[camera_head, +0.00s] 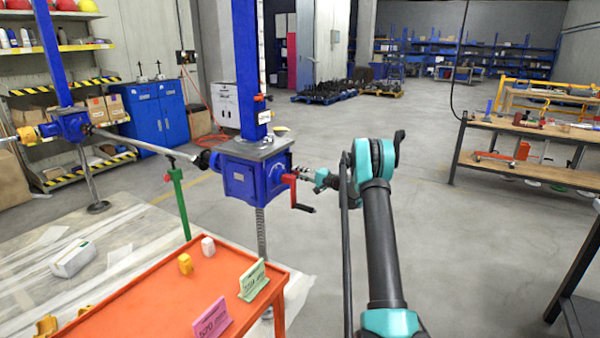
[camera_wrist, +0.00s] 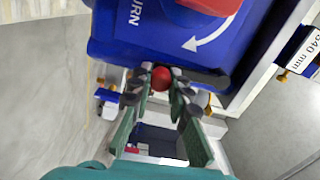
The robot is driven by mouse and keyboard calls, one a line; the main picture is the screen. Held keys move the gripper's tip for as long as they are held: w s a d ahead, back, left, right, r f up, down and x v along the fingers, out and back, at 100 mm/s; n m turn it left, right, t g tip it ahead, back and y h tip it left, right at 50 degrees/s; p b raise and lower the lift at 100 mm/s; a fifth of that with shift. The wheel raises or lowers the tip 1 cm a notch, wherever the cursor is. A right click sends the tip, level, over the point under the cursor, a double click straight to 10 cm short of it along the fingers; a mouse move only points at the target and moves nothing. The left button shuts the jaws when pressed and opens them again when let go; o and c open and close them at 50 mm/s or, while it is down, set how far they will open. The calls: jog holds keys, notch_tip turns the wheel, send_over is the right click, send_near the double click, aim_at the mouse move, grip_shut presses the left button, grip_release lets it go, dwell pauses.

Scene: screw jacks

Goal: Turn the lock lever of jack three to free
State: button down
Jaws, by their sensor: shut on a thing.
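A blue screw jack (camera_head: 238,177) with a red crank (camera_head: 291,190) stands in the middle of the head view. Its number cannot be read. My gripper (camera_head: 306,175) is at its right side, by the crank. In the wrist view, a small red ball knob (camera_wrist: 161,77), seemingly the lock lever's end, sits between the fingertips of my gripper (camera_wrist: 160,82). The fingers are shut on it. The blue housing (camera_wrist: 130,45) fills the top, with part of the word TURN and a white curved arrow. The lever's shaft and any lock or free marks are hidden or too small to tell.
A second blue jack (camera_head: 70,124) stands at left, joined by a grey shaft (camera_head: 150,147) on a green stand (camera_head: 180,200). An orange table (camera_head: 150,300) with cards is in front. A workbench (camera_head: 530,128) stands at right. The floor between is clear.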

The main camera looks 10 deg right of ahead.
jog(key=shift+s+a+f+m, duration=0.15)
jog(key=shift+s+m, duration=0.15)
jog(key=shift+m, duration=0.2)
jog(key=c, duration=1.4)
grip_release()
jog(key=v, duration=1.2)
